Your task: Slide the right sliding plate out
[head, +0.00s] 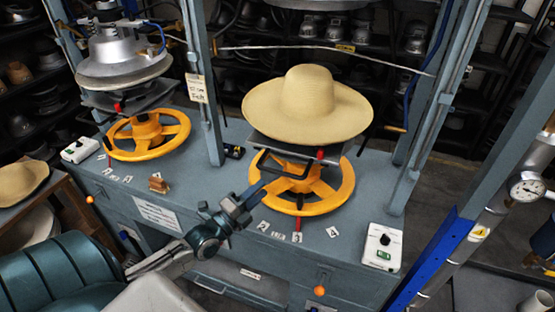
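The right sliding plate (290,148) is a dark flat plate under a straw hat (307,104), above a yellow handwheel (336,196) on the right press. A black handle (257,163) sticks out at the plate's front left, and a red knob (320,155) shows at its front. My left gripper (259,189) reaches in from the lower left, just below and in front of the handle. It looks close to the handle, but I cannot tell whether they touch. Its fingers are too small and dark to tell whether they are open. My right gripper is not in view.
The left press has a metal dome (124,57) over another yellow handwheel (147,136). A white control box (382,247) sits at the bench's right front. Blue-grey posts (201,85) flank the presses. A gauge (527,187) stands at far right.

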